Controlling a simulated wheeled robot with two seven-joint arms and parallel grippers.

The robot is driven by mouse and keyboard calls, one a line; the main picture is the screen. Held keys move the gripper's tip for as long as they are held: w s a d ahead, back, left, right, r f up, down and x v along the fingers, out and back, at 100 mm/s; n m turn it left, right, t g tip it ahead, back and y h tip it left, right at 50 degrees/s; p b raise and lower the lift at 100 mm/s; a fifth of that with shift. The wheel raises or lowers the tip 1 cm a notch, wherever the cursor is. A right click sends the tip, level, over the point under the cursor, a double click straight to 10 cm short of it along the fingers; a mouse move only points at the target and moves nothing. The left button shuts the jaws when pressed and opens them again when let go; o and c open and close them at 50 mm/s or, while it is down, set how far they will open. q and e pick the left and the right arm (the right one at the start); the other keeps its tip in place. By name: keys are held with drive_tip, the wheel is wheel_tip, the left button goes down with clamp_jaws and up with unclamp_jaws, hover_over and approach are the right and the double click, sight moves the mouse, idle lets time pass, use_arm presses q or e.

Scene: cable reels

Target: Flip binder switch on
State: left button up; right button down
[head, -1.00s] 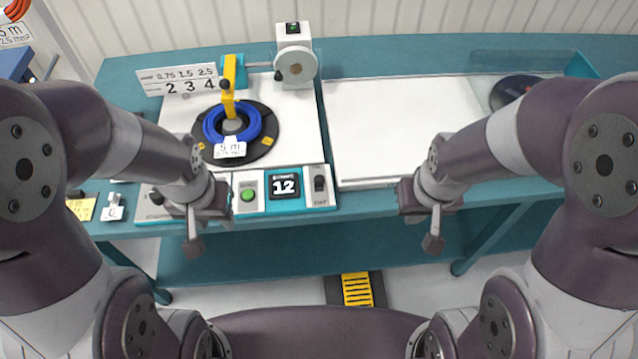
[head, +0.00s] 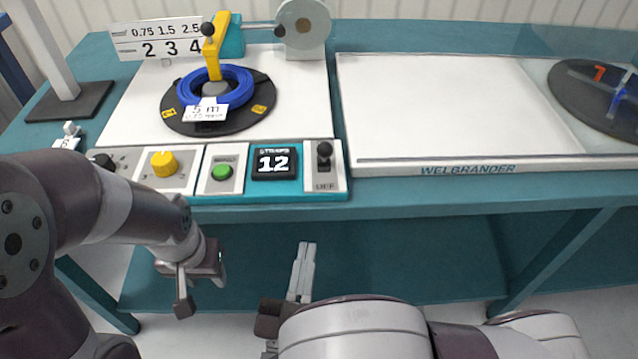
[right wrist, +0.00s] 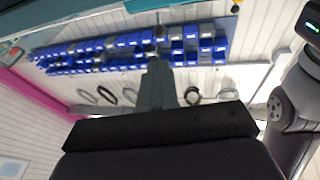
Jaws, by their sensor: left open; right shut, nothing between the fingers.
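The binder's front panel (head: 225,190) holds a black lever switch (head: 324,152) at its right end, with an "OFF" label (head: 324,186) under it. A round green button (head: 222,171) and a display reading 12 (head: 273,163) sit left of the switch. My right gripper (head: 306,250) is shut and empty, its fingers pointing up, below and in front of the panel, apart from the switch. Its shut fingers also show in the right wrist view (right wrist: 158,50). My left gripper (head: 200,285) is open and empty, lower left of the panel.
A blue cable coil (head: 216,88) with a "5 m" tag lies on a black turntable (head: 262,105), under a yellow arm (head: 214,50). A white board (head: 440,105) lies right of the binder. The table's front edge (head: 420,190) runs below the panel.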

sight(323, 157)
drive_tip(key=b+x, duration=0.1)
drive_tip(key=x, duration=1.3)
drive_tip(key=shift+w, duration=0.1)
